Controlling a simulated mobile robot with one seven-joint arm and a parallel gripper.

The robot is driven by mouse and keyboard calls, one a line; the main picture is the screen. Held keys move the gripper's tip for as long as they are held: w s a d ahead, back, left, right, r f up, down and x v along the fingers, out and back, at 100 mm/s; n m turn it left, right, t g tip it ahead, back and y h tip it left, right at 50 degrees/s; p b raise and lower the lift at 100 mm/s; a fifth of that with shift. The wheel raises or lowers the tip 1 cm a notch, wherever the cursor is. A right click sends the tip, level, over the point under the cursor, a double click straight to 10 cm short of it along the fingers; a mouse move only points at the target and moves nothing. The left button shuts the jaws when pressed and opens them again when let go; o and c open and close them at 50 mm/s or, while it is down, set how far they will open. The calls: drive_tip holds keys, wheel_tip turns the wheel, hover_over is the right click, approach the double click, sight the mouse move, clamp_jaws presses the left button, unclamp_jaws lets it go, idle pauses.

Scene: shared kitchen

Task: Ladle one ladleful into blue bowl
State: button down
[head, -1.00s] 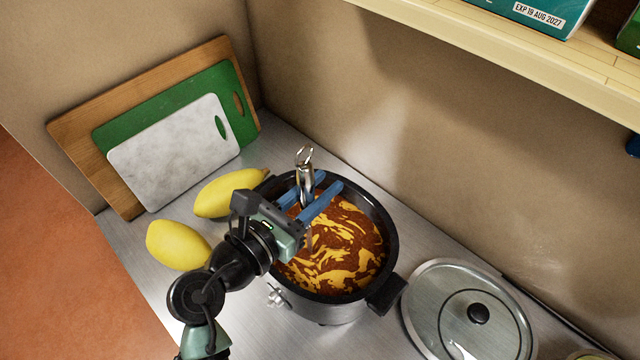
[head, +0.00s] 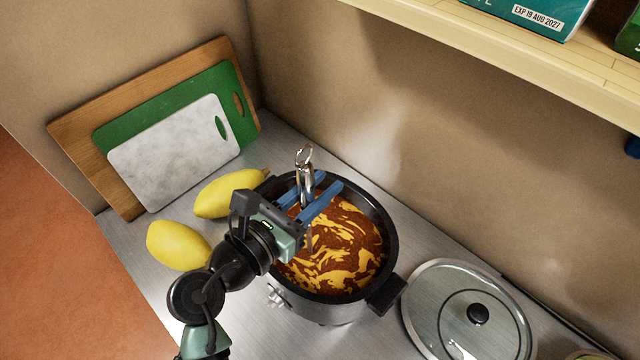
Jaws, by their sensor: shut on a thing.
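A black-rimmed pot (head: 391,225) stands on the metal counter, filled with a red-brown and yellow stew (head: 340,245). My gripper (head: 322,192) is over the back left part of the pot, its blue fingers shut on the ladle's metal handle (head: 304,165). The handle stands close to upright, with its ring end above the fingers. The ladle's bowl is out of sight, and I cannot tell how deep it is in the stew. No blue bowl is in view.
A glass lid (head: 440,305) with a black knob lies right of the pot. Two yellow fruits (head: 178,245) (head: 228,193) lie to the left. Cutting boards (head: 170,155) lean against the wall behind. A shelf (head: 480,50) overhangs at upper right.

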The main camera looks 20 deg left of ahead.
wheel_tip(320, 180, up, 15)
drive_tip(key=p, duration=1.4)
drive_tip(key=shift+f, duration=0.15)
